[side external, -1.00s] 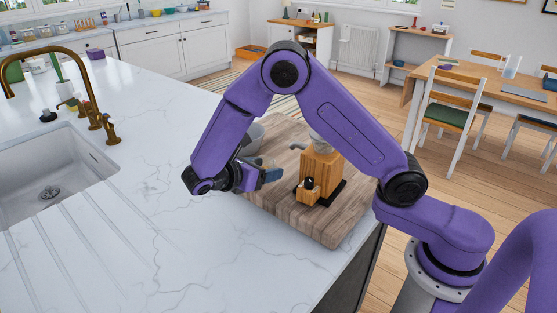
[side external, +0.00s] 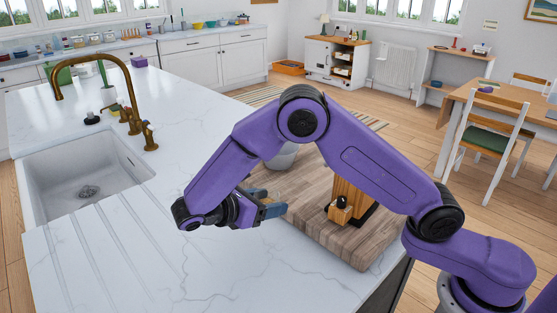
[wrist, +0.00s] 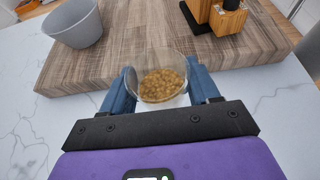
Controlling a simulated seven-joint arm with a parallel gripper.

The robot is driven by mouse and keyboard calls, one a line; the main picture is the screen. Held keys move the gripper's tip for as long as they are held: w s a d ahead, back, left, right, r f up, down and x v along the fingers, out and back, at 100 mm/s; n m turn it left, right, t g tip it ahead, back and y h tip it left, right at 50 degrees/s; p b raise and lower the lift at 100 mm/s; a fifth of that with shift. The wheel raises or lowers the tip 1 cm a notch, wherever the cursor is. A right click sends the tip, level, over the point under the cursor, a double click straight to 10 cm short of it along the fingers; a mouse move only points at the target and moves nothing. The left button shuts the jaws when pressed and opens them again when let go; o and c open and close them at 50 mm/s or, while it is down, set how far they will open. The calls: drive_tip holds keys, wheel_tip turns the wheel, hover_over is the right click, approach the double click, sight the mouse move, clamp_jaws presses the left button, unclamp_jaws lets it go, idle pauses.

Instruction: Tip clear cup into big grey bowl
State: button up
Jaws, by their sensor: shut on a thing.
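The clear cup (wrist: 162,80) holds light brown, grain-like pieces. It sits between the blue fingers of my gripper (wrist: 162,88) in the wrist view, and my gripper is shut on it. The cup looks close to upright, near the edge of the wooden board. In the side external view my gripper (side external: 268,208) is low by the board's left edge, and the cup cannot be made out clearly there. The big grey bowl (wrist: 74,24) stands on the board, up and left of the cup in the wrist view. In the side external view the bowl (side external: 284,158) is partly hidden by my arm.
A wooden block-shaped object (side external: 345,195) with a small drawer and black knob stands on the board (side external: 335,246), right of the bowl. The white marble counter (side external: 190,262) is clear around my gripper. A sink (side external: 85,180) and brass tap (side external: 140,120) are at left.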

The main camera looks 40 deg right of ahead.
wheel_tip(320, 180, up, 11)
drive_tip(key=w+d, duration=1.7)
drive_tip(key=w, duration=0.2)
drive_tip(key=shift+s+d+f+m+t+y, duration=0.15)
drive_tip(key=shift+f+m+t+y, duration=0.95)
drive_tip(key=shift+y, duration=1.45)
drive_tip(key=shift+w+d+f+m+t+y, duration=0.15)
drive_tip(key=shift+f+m+t+y, duration=0.5)
drive_tip(key=shift+t+y, duration=1.4)
drive_tip(key=shift+s+d+f+m+t+y, duration=0.2)
drive_tip(key=shift+f+m+t+y, duration=0.7)
drive_tip(key=shift+y, duration=2.2)
drive_tip(key=shift+s+d+f+m+t+y, duration=0.1)
drive_tip(key=shift+d+m+t+y, duration=0.1)
drive_tip(key=shift+t+y, duration=0.35)
drive_tip(key=shift+s+d+m+t+y, duration=0.1)
drive_tip(key=shift+d+m+t+y, duration=0.1)
drive_tip(key=shift+y, duration=0.55)
